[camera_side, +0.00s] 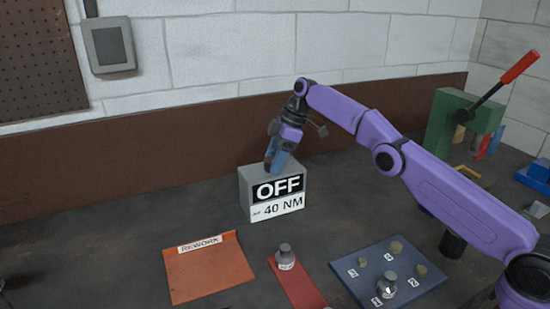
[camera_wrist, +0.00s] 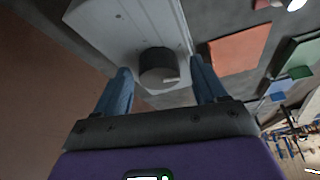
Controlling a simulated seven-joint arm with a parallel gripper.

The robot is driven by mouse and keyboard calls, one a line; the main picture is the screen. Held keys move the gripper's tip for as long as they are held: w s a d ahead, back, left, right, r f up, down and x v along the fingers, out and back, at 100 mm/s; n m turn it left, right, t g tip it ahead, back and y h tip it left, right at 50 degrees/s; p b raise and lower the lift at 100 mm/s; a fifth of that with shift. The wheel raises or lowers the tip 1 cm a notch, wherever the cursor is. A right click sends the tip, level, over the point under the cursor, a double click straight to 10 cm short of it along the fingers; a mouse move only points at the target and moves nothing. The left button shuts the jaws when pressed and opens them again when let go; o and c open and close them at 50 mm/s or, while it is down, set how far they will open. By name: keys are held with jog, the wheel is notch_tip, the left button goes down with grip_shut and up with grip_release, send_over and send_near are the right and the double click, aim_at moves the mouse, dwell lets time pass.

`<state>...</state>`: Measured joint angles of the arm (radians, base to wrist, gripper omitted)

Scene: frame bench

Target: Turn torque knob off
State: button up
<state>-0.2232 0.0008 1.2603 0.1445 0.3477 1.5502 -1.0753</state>
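The torque box (camera_side: 246,196) is a grey block on the bench. Its front reads OFF in white on black, with "40 NM" below. My gripper (camera_side: 276,164) points down at the top of the box; in the side view its blue fingers hide the knob. In the wrist view the dark round torque knob (camera_wrist: 157,64), with a small pale pointer mark, stands on the box's pale top. My gripper (camera_wrist: 161,70) is open there, one blue finger on each side of the knob, with gaps showing. I cannot tell how deep the fingertips reach beside it.
In front lie an orange REWORK mat (camera_side: 209,270), a red strip (camera_side: 296,286) bearing a weight-like piece (camera_side: 285,257), and a blue numbered board (camera_side: 355,272) with several pieces. A green lever press (camera_side: 450,125) stands at right. Bench left of the box is clear.

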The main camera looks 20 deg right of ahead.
jog(key=shift+w+r+m, duration=0.1)
jog(key=shift+m, duration=0.4)
jog(key=shift+m+t+h, duration=0.3)
jog(key=shift+m+t, duration=0.3)
jog(key=shift+m, duration=0.7)
jog(key=m, duration=0.2)
jog(key=m+t+h, duration=0.1)
jog(key=m, duration=0.1)
jog(key=shift+s+a, duration=0.15)
jog(key=shift+s, duration=0.1)
jog(key=s+v, duration=0.1)
jog(key=v, duration=1.6)
jog(key=s+f+n+g, duration=0.1)
jog(key=s+f, duration=0.2)
jog(key=s, duration=0.9)
jog(key=s+f+n+g, duration=0.1)
jog(key=s+f, duration=0.2)
jog(key=s, duration=0.9)
jog(key=shift+a+f+n+h, duration=0.25)
jog(key=shift+f+n+h, duration=0.05)
jog(key=shift+h, duration=0.1)
jog(key=shift+a, duration=0.1)
